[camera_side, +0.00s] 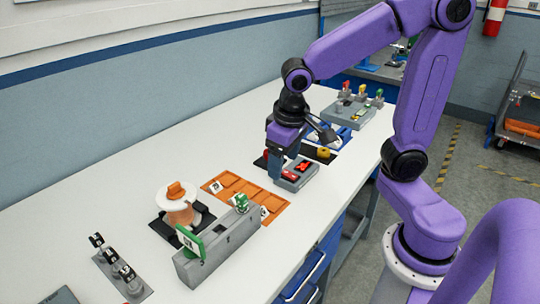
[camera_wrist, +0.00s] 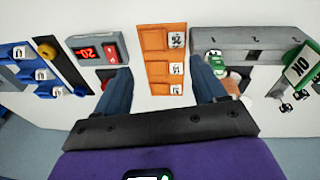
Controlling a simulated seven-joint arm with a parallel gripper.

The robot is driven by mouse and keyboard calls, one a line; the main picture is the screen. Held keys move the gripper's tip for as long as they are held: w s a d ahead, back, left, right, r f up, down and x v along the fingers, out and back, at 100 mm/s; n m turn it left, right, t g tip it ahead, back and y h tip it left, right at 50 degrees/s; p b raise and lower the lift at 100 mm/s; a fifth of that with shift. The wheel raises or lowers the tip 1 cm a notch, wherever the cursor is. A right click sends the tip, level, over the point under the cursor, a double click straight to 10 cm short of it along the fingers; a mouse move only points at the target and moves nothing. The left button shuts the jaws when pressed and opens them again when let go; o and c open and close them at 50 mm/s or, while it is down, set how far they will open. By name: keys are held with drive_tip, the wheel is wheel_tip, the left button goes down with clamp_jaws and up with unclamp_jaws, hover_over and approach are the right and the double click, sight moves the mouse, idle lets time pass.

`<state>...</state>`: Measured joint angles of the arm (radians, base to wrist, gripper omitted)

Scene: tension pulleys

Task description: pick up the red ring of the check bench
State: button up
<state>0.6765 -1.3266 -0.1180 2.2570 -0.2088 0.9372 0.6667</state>
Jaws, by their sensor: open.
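My gripper (camera_side: 276,178) is open, with its two blue fingers pointing down over the bench beside the grey display unit. In the wrist view the fingers of my gripper (camera_wrist: 159,68) stand wide apart, with the orange tray showing between them and nothing held. A small red piece (camera_side: 266,155), perhaps the red ring, shows behind my gripper on a dark patch. In the wrist view a red piece (camera_wrist: 105,84) lies beside the left finger, partly hidden by it; I cannot make out a ring shape. The grey display unit (camera_wrist: 98,49) with red digits is just beyond that finger.
The orange tray (camera_side: 240,190) lies left of my gripper. A long grey slotted block (camera_side: 222,246) with green parts and a white spool-like part (camera_side: 180,212) stand further left. A yellow part (camera_side: 323,153) and a peg rack (camera_side: 345,116) are to the right. The table's back is clear.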

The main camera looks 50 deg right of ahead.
drive_tip(key=w+d+r+m+h, duration=0.2)
drive_tip(key=w+d+m+h, duration=0.1)
drive_tip(key=w+d+m, duration=1)
drive_tip(key=x, duration=0.7)
drive_tip(key=w+a+x, duration=0.1)
drive_tip(key=x, duration=0.3)
drive_tip(key=shift+d+f, duration=0.1)
drive_tip(key=shift+f, duration=0.05)
drive_tip(key=shift+w+x, duration=0.15)
drive_tip(key=shift+x, duration=1.25)
drive_tip(key=shift+w+x, duration=0.2)
drive_tip(key=shift+x, duration=1.25)
drive_tip(key=shift+c, duration=0.3)
drive_tip(key=c, duration=1.2)
